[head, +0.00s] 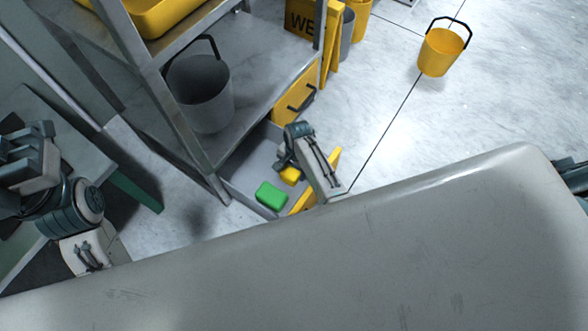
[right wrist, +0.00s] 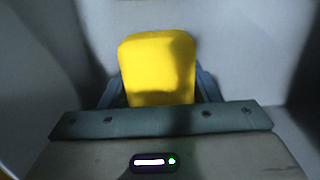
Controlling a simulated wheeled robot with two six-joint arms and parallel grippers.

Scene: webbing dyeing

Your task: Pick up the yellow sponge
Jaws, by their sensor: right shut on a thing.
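The yellow sponge (head: 290,176) is in the open drawer (head: 240,176), partly covered by my right gripper (head: 285,166) in the head view. In the right wrist view the yellow sponge (right wrist: 157,70) sits between the two fingers of my right gripper (right wrist: 157,88), which is shut on it. I cannot tell whether the sponge still touches the drawer floor. Parts of my left arm show at the left edge of the head view, but its jaw state cannot be made out.
A green sponge (head: 271,196) lies in the drawer beside the yellow one. A grey bucket (head: 200,95) stands on the shelf above. A closed yellow drawer front (head: 296,92) is behind. A yellow bucket (head: 441,52) stands on the open floor at right.

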